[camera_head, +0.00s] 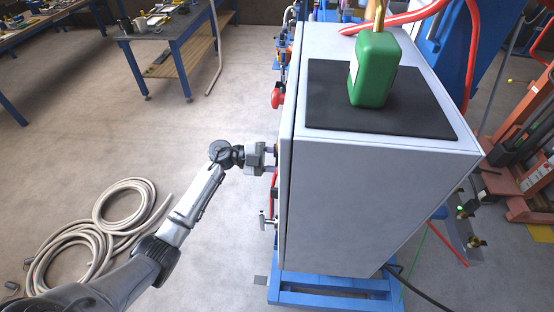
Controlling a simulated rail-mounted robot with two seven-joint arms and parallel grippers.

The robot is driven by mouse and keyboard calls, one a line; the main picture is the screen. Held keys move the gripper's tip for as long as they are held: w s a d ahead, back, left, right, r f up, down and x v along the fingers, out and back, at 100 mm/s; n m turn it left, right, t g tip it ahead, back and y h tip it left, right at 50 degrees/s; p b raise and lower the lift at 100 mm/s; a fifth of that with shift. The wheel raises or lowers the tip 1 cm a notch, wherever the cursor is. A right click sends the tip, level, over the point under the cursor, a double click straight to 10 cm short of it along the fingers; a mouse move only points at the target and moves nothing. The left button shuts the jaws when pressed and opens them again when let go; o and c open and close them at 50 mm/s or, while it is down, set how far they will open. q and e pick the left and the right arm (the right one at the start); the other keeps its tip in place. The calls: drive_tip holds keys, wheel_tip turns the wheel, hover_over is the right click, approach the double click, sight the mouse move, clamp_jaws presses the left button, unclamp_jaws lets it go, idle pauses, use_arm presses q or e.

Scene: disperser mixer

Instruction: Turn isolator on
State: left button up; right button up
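A tall grey cabinet (370,200) stands right of centre, with its control side facing left and seen almost edge-on. A red knob or button (277,98) sticks out of that side near the top. A small silver handle (266,220) sticks out lower down. I cannot tell which fitting is the isolator. My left gripper (269,161) points right at the control side, between the red knob and the silver handle. Its two fingers are apart, with their tips at or very near the panel. What lies at the tips is mostly hidden. My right gripper is not in view.
A green canister (374,70) stands on a black mat (425,115) on the cabinet top. A blue base frame (330,290) is under the cabinet. A coiled hose (75,240) lies on the floor at left. Workbenches (160,30) stand behind. The floor left of the cabinet is mostly clear.

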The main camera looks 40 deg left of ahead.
use_arm(q)
drive_tip(key=shift+c, duration=1.1)
drive_tip(key=shift+f, duration=0.1)
